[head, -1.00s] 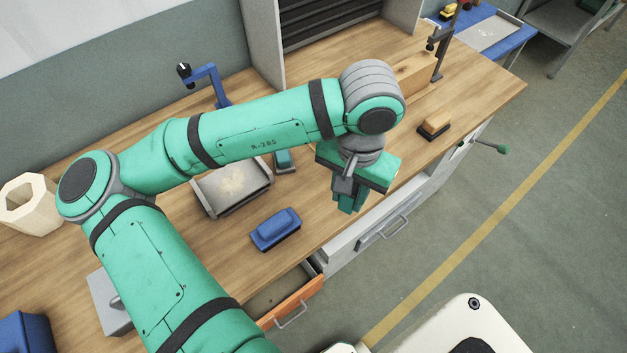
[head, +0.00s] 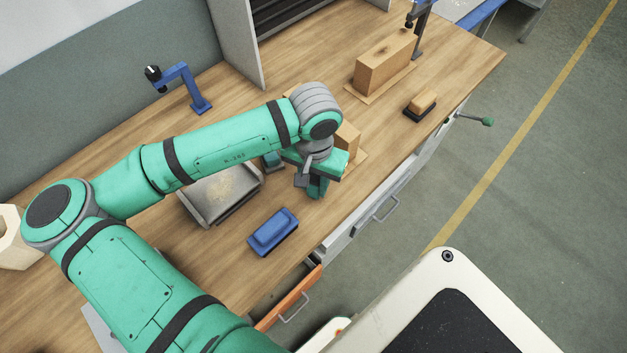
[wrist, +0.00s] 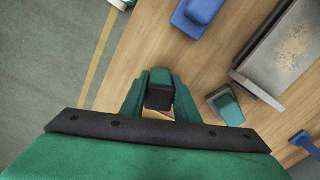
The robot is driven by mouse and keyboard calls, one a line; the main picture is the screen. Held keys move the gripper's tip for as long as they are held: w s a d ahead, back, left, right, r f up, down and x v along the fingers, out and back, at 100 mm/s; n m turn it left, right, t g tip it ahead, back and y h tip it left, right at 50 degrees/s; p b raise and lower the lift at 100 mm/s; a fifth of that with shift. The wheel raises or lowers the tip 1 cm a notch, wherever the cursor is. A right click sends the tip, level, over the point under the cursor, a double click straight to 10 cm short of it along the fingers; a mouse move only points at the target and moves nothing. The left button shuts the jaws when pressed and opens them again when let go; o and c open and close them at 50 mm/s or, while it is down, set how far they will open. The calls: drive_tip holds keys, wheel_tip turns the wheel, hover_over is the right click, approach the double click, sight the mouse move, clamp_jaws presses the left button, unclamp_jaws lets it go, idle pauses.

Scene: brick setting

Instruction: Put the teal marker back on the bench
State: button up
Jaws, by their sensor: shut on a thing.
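My gripper (head: 317,190) is over the front part of the wooden bench (head: 300,62), to the right of a blue block-shaped brush. In the wrist view my gripper (wrist: 159,95) points down at the bench, its green fingers closed on a small dark-ended piece, the teal marker (wrist: 159,99). Only its blackish end and a bit of teal show; the fingers hide the rest. In the head view the marker cannot be told apart from the green fingers. I cannot tell whether it touches the bench top.
The blue brush (head: 273,232), a grey tray (head: 222,192) and a teal-topped block (wrist: 226,106) lie close by. A wooden block (head: 386,64), a tan-topped brush (head: 420,104) and a blue clamp (head: 190,85) stand farther off. An orange drawer (head: 290,300) is open at the front.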

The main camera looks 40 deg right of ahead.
drive_tip(key=shift+s+d+f, duration=0.1)
drive_tip(key=shift+f, duration=0.15)
drive_tip(key=o, duration=0.8)
drive_tip(key=shift+o, duration=0.2)
wheel_tip(320, 180, up, 12)
drive_tip(key=shift+r, duration=0.2)
